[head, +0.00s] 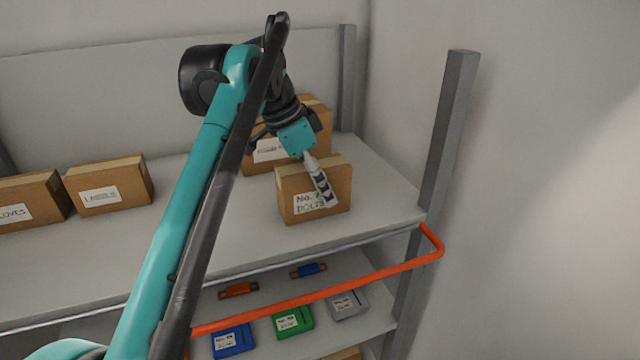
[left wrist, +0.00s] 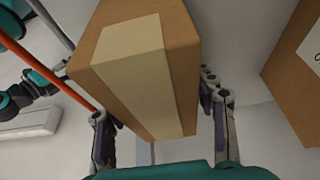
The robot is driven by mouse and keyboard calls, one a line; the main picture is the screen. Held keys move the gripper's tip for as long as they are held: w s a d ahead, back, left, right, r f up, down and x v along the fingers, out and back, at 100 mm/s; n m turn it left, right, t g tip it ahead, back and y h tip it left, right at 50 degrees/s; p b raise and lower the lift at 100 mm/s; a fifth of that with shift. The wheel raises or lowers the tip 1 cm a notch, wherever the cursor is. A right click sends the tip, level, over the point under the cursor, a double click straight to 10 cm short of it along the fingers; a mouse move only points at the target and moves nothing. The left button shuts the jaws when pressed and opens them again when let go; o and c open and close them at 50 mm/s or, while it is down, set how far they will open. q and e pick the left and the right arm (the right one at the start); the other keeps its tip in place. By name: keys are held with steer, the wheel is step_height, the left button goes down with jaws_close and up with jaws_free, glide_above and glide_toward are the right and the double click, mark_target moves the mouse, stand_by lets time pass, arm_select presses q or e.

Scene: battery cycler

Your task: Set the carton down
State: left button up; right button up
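The carton (head: 313,200) is a brown box with tan tape and a white label reading "No." and "BOLTS". It is upright at the right end of the upper shelf (head: 385,205). My left gripper (head: 322,185) reaches it from above, one pale finger lying across the labelled face. In the left wrist view the carton (left wrist: 90,62) sits between the two fingers of the left gripper (left wrist: 160,125), which close on its sides. Whether its underside touches the shelf cannot be told.
Another brown carton (head: 322,118) stands just behind. Two cartons (head: 110,185) (head: 30,200) stand at the left. An orange rail (head: 340,287) runs along the shelf front. Small blue, green and grey boxes lie on the lower shelf. The shelf surface between the carton groups is free.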

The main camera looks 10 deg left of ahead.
arm_select(q)
steer(key=shift+o, duration=0.8)
steer(key=shift+s+d+r, duration=0.2)
steer(key=shift+s+d, duration=0.15)
steer(key=shift+s, duration=0.05)
steer(key=shift+w+v, duration=0.2)
steer(key=shift+v, duration=3.5)
steer(key=shift+a, duration=0.15)
